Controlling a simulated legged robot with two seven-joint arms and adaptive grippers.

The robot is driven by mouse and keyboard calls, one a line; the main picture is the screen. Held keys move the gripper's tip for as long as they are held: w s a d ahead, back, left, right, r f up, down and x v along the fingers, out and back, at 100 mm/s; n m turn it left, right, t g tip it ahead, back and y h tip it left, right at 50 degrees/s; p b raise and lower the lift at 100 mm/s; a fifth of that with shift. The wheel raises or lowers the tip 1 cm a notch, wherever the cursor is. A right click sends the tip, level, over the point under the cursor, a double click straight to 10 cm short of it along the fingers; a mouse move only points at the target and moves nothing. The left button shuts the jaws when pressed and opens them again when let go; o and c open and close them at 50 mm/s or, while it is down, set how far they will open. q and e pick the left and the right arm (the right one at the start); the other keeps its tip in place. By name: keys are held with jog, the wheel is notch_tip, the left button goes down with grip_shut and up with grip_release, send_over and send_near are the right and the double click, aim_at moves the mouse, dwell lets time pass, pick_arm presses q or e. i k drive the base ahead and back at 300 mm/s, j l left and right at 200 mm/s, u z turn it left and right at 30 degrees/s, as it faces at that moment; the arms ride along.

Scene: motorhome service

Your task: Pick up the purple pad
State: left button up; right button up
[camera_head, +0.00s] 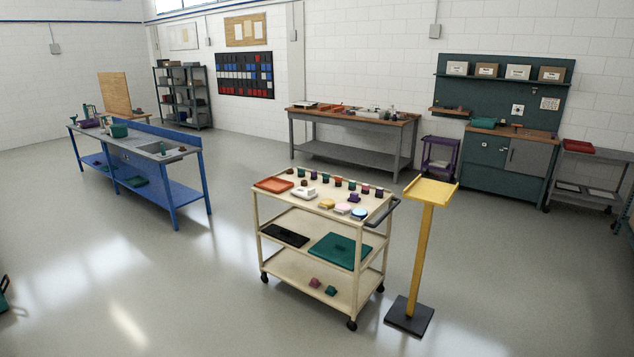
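The cream cart (262,228) stands in the middle of the room. On its top shelf, near the right front, are several small pads: a yellow one (327,204), a pale pinkish-lavender one (342,209) and a pale one with a blue top (359,213). A small dark purple object (355,198) lies just behind them. At this size I cannot tell for sure which is the purple pad. Neither of my grippers shows in the head view.
The cart top also holds an orange tray (274,184), a white device (304,192) and a row of small coloured pieces. A yellow stand (428,245) is close to the cart's right. A blue sink bench (178,202) stands left. Floor in front is clear.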

aim_at(354, 197)
jog(key=i, duration=0.5)
jog(key=i+j+z, duration=0.1)
jog(key=i, duration=0.4)
jog(key=i+j+z, duration=0.1)
jog(key=i, duration=0.4)
jog(key=i+j, duration=0.2)
jog(key=i, duration=0.3)
